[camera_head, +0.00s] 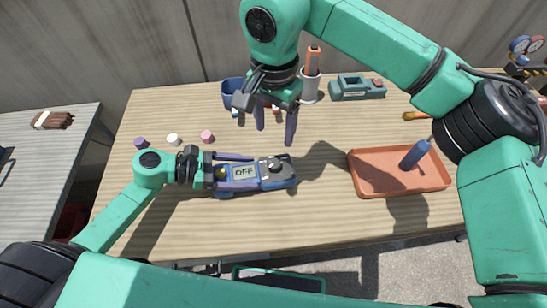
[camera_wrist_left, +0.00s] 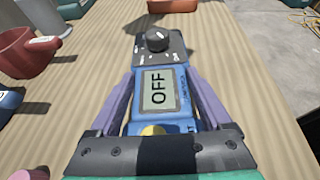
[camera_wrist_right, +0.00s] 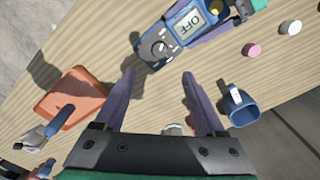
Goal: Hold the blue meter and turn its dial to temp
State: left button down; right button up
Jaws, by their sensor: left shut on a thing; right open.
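The blue meter (camera_head: 244,178) lies on the table with its screen reading OFF. It also shows in the left wrist view (camera_wrist_left: 158,92) and the right wrist view (camera_wrist_right: 191,22). Its dark dial (camera_wrist_left: 157,40) is at the end away from my left gripper; the dial shows in the right wrist view too (camera_wrist_right: 159,47). My left gripper (camera_head: 236,171) is shut on the meter, one finger along each long side. My right gripper (camera_head: 275,136) is open and empty above the table, behind the dial and apart from it, fingers pointing down.
An orange tray (camera_head: 372,188) with a blue-handled tool (camera_head: 415,154) is to the right. Behind are a blue mug (camera_head: 231,88), a holder with an orange-handled tool (camera_head: 311,87) and a green device (camera_head: 357,88). Small caps (camera_head: 207,136) sit at left. The table front is clear.

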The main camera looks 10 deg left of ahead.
aim_at(274, 163)
notch_tip(274, 163, down, 12)
jog(key=shift+r, duration=0.1)
grip_shut()
